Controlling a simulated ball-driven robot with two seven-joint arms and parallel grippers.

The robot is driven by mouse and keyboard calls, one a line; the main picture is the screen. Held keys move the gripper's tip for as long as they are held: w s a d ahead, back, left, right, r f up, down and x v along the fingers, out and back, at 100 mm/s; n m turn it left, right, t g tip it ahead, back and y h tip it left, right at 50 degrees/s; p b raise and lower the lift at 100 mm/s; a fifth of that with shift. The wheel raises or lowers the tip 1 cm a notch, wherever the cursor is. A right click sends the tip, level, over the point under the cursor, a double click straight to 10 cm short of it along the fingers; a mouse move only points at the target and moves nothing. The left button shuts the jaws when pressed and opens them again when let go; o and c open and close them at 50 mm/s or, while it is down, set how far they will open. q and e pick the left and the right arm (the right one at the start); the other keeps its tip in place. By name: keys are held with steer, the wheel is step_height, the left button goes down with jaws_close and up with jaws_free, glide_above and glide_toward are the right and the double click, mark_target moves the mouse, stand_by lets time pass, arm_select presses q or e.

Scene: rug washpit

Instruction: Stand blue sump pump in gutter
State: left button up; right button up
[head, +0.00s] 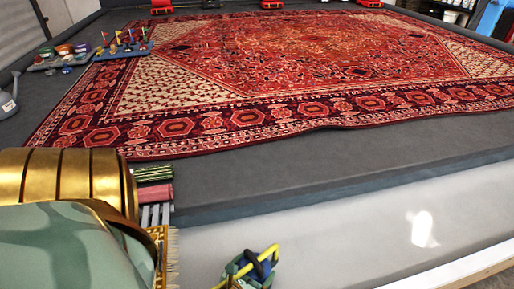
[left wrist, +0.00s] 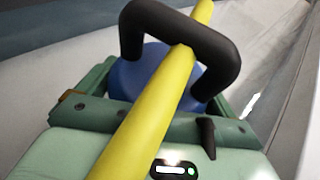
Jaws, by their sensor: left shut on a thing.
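The blue sump pump (head: 263,268) is small at the bottom of the head view, with a black handle and a yellow hose. In the left wrist view the blue pump body (left wrist: 143,75) sits between green fingers, under the black handle (left wrist: 183,20). The yellow hose (left wrist: 150,108) crosses in front of it. My left gripper (head: 245,272) is shut on the pump; it also shows in the left wrist view (left wrist: 165,85). The pump is over a pale grey strip (head: 330,225) below the dark platform, possibly the gutter. Contact underneath is hidden. My right gripper is out of view.
A dark platform (head: 300,170) bears a large red patterned rug (head: 290,60). Rolled rugs (head: 155,192) and a fringed piece lie beside my left arm. A blue tray (head: 125,50) with small flags and a watering can (head: 8,100) stand at the left. The pale strip is clear rightward.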

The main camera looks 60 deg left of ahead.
arm_select(q)
steer(key=shift+w+f, duration=0.1)
steer(key=shift+f, duration=0.2)
steer(key=shift+r, duration=0.1)
steer(key=o, duration=1.7)
